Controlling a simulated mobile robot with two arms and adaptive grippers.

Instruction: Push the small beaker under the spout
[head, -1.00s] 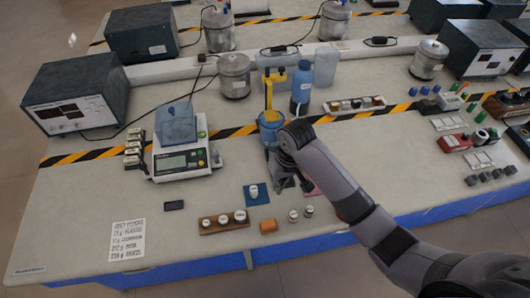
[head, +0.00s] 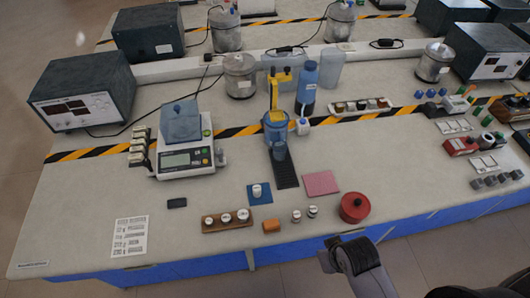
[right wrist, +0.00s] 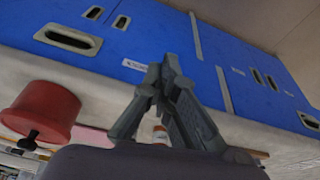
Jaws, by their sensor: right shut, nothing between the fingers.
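The small beaker (head: 279,153) looks bluish and see-through in the head view. It stands upright at the back end of a black strip (head: 286,176), close against the front of a blue dispenser (head: 274,124) with a yellow spout part (head: 280,78) above. Whether it is exactly beneath the spout I cannot tell. My right gripper (head: 334,243) is at the front table edge, well away from the beaker. In the right wrist view my right gripper (right wrist: 165,72) has its fingers shut and empty, before the blue cabinet front. My left gripper is not in view.
A red round pot (head: 354,207) stands near my right gripper; it also shows in the right wrist view (right wrist: 40,110). A pink pad (head: 321,183), a blue pad with a white weight (head: 257,191) and a balance (head: 186,159) lie around. A blue bottle (head: 307,84) stands behind.

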